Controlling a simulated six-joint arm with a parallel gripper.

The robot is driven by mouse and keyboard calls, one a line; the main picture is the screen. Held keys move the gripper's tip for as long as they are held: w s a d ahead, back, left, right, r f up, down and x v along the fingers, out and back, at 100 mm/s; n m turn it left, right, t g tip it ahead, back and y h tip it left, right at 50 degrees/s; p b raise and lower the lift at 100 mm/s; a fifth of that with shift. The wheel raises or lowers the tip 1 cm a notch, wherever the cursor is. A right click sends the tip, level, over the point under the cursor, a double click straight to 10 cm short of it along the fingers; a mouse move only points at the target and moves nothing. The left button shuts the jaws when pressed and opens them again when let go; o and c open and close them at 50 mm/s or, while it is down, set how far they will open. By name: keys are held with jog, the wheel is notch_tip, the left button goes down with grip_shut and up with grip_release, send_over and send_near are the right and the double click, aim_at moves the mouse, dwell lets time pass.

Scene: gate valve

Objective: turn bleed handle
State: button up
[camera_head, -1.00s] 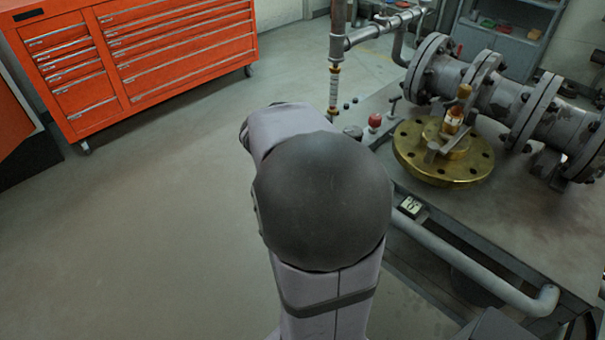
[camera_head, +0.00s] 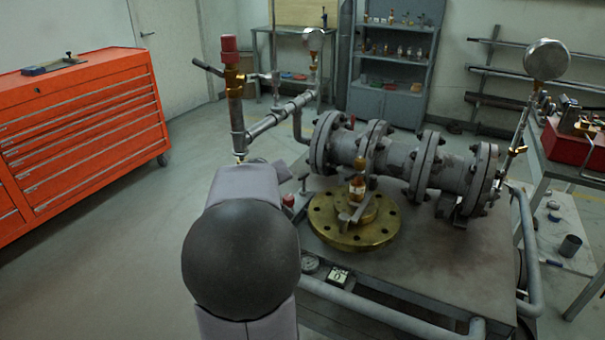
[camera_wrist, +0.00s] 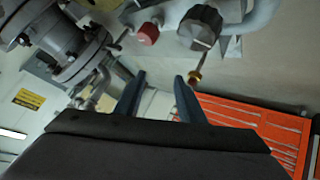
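A dark lever handle (camera_head: 208,68) sticks out to the left near the top of a vertical pipe (camera_head: 236,118), below a red cap (camera_head: 229,49) and beside brass fittings. I take it for the bleed handle, but no label shows. My gripper (camera_wrist: 160,82) shows in the wrist view with its two dark blue fingers apart and nothing between them. A red knob (camera_wrist: 148,34), a dark round knob (camera_wrist: 200,27) and a small brass piece (camera_wrist: 195,78) lie beyond the fingertips. In the head view my arm hides the gripper, which seems to be behind it, near the pipe's lower end.
The flanged grey valve body (camera_head: 390,160) and a brass flange (camera_head: 355,232) sit on the metal bench (camera_head: 440,265) right of my arm. A gauge (camera_head: 546,59) stands at the right. An orange tool cabinet (camera_head: 80,140) is at the left, with open floor before it.

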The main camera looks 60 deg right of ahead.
jog(key=d+f+m+p, duration=0.2)
jog(key=d+m+p, duration=0.1)
jog(key=d+p, duration=0.1)
jog(key=m+h+p, duration=0.2)
jog(key=m+h, duration=0.1)
jog(key=m, duration=0.1)
send_near(303, 180)
jog(key=w+d, duration=0.1)
jog(key=w+d+f, duration=0.1)
jog(key=shift+w+d+f, duration=0.2)
jog(key=shift+d+f, duration=0.05)
jog(key=shift+d, duration=0.05)
jog(key=shift+s+d+m+g+h+p, duration=0.25)
jog(key=shift+s+m+g+h+p, duration=0.05)
jog(key=shift+s+m, duration=0.1)
jog(key=shift+p+x, duration=0.6)
jog(key=shift+x, duration=3.1)
jog(key=shift+w+a+f, duration=0.1)
